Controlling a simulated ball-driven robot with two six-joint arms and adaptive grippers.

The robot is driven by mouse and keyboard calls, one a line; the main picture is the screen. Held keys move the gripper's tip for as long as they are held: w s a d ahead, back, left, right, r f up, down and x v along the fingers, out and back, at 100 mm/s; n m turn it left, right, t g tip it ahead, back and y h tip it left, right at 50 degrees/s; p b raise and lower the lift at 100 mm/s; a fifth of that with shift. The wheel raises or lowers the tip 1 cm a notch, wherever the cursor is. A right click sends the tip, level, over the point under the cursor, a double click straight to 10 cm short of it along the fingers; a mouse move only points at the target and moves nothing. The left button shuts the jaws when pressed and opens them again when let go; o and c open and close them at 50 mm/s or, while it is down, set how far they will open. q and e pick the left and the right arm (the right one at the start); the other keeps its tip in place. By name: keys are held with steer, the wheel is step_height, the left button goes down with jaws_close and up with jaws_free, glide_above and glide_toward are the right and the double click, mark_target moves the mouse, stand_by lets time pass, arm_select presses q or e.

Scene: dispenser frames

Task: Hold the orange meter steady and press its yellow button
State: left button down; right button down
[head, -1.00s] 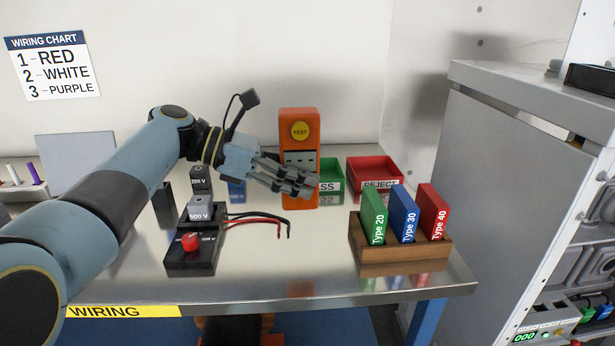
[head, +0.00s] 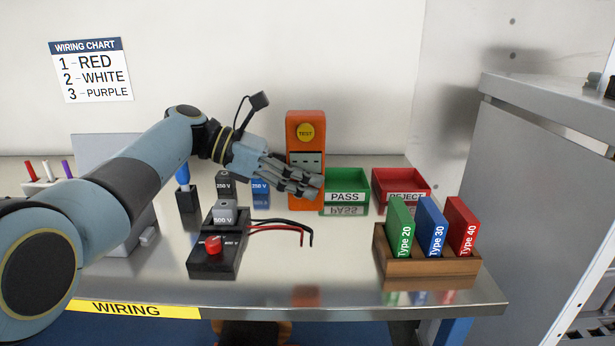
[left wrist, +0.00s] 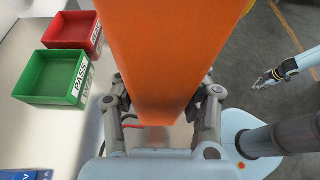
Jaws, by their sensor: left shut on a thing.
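In the left wrist view, the meter's orange body (left wrist: 165,50) fills the middle between the fingers (left wrist: 160,105). My right gripper (left wrist: 268,79) shows small over the floor in that view, apart from the meter; its jaw state is unclear. The button is free of any gripper.
Green PASS (head: 346,197) and red REJECT (head: 402,188) bins stand right of the meter. A wooden holder (head: 428,267) with Type 20, 30 and 40 blocks is at front right. A black base with a red knob (head: 213,246) and loose leads sits front left. A grey cabinet (head: 545,190) borders the right.

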mark_target(305, 203)
arm_select(q)
steer(key=shift+f+b, duration=0.85)
steer(key=shift+f, duration=0.65)
steer(key=shift+f+b, duration=0.75)
steer(key=shift+f, duration=0.5)
steer(key=shift+f+b, duration=1.65)
steer(key=shift+f, duration=1)
